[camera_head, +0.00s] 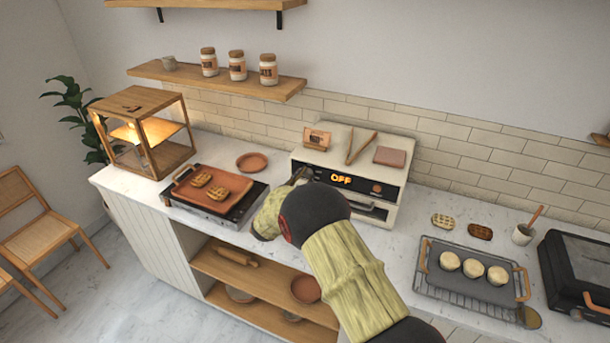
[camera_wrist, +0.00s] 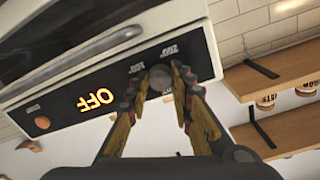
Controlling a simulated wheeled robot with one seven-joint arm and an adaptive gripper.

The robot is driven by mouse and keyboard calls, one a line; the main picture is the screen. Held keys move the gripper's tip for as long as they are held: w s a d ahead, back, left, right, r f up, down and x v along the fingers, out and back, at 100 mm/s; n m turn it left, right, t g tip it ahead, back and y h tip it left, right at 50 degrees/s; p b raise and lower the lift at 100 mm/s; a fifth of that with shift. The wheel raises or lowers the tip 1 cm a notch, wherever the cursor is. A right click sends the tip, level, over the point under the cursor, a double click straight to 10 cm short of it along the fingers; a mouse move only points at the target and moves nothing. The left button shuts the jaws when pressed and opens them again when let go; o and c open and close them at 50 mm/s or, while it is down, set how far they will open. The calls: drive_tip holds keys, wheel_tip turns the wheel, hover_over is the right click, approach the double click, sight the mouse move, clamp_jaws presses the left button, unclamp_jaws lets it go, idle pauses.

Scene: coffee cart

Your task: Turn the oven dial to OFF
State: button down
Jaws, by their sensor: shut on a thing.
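The cream oven (camera_head: 388,150) stands on the counter against the tiled wall. Its black front panel carries a lit display (camera_head: 341,179) that reads OFF in orange. The display (camera_wrist: 96,99) also shows upside down in the wrist view. The round dark oven dial (camera_wrist: 160,77) sits at one end of the panel, with small white temperature marks beside it. My gripper (camera_wrist: 160,84) is shut on the dial, one finger on each side. In the head view my gripper (camera_head: 300,176) reaches the panel's left end, and my arm hides part of the oven front.
A griddle with a terracotta tray (camera_head: 240,187) and waffles stands left of the oven. A dark tray (camera_head: 432,272) with round buns lies to the right, beside a black appliance (camera_head: 580,268). Tongs (camera_head: 358,148) and small items rest on the oven top. Shelves with jars (camera_head: 237,66) hang above.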

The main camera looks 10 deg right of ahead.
drive_tip(key=shift+n+p, duration=0.3)
drive_tip(key=shift+n, duration=0.4)
drive_tip(key=shift+f, duration=0.1)
drive_tip(key=c, duration=1.6)
unclamp_jaws()
drive_tip(key=shift+o, duration=0.2)
drive_tip(key=v, duration=1.2)
